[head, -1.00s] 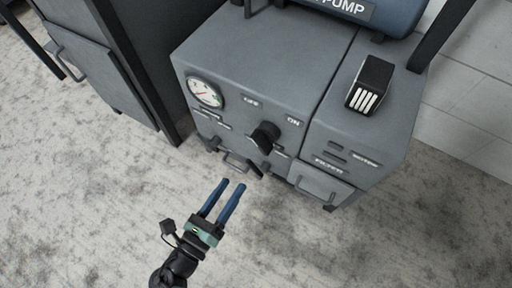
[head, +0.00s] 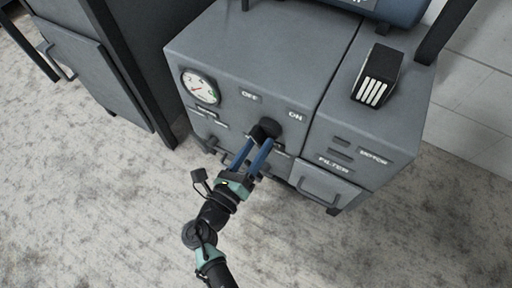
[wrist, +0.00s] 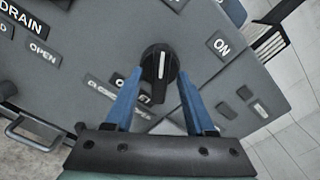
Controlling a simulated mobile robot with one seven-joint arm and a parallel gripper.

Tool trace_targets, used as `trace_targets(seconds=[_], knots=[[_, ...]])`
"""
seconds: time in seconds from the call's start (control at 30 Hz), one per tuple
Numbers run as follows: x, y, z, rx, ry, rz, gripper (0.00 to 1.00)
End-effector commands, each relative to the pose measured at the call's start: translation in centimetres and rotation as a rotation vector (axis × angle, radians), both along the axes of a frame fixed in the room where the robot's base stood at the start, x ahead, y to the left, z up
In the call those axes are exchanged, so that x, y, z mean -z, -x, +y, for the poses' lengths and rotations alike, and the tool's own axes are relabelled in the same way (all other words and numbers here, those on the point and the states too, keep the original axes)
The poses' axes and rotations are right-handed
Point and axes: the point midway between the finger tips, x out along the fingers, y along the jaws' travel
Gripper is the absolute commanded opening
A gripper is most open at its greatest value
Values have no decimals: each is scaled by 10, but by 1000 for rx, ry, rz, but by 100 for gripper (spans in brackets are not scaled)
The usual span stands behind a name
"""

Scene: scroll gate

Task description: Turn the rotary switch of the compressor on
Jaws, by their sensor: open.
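The grey compressor (head: 260,55) stands ahead with its front panel facing my arm. Its black rotary switch (head: 267,128) sits between the OFF and ON labels; in the wrist view the round knob (wrist: 159,64) shows a white pointer line roughly upright in that picture. The ON label (wrist: 221,45) is to the knob's right there. My gripper (head: 258,142) has its two blue fingers open at the switch, one on each side of the knob in the wrist view (wrist: 157,80). Whether the fingers touch the knob I cannot tell.
A round pressure gauge (head: 200,86) is on the panel's left. A drawer with a handle (head: 326,187) marked FILTER is at the lower right. A black vent block (head: 377,75) stands on top. A dark cabinet (head: 85,60) is at left; the floor in front is clear.

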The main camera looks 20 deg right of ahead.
Motion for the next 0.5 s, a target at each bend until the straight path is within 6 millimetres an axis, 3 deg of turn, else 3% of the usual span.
trace_targets(seconds=[0.23,0.5], knots=[[-1,0,0,0,-1,-1,53],[0,0,0,0,-1,-1,5]])
